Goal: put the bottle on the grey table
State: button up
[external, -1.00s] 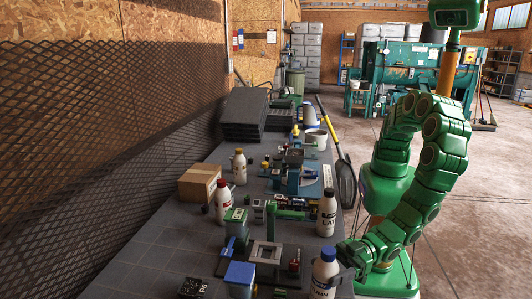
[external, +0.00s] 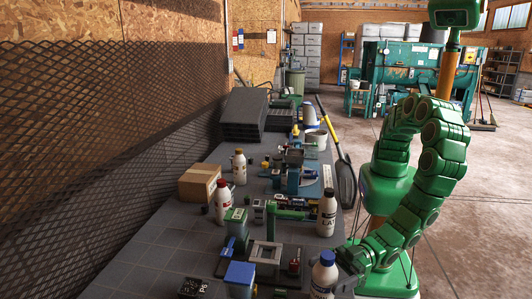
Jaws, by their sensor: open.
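A white bottle with a blue cap (external: 323,275) stands at the near right edge of the long grey table (external: 135,255). Its lower part is cut off by the frame. My gripper (external: 345,268) is open at the right side of this bottle, close to its cap and neck. The fingers are dark and small, so I cannot tell whether they touch it or reach around it. Other white bottles stand on the table: one with a black cap (external: 327,212), one with a red cap (external: 222,203) and one with a yellow cap (external: 239,168).
A cardboard box (external: 199,184) sits at the table's left side. A blue-topped container (external: 239,278), a grey square frame (external: 266,254) and a green clamp-like part (external: 287,213) crowd the near middle. A shovel (external: 345,180) leans at the right edge. The table's near left is mostly clear.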

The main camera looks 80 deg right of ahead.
jog(key=shift+s+d+r, duration=0.1)
jog(key=shift+s+d, duration=0.15)
jog(key=shift+s, duration=0.2)
jog(key=v, duration=0.6)
jog(key=shift+d, duration=0.2)
jog(key=shift+s, duration=0.1)
dwell(6.7)
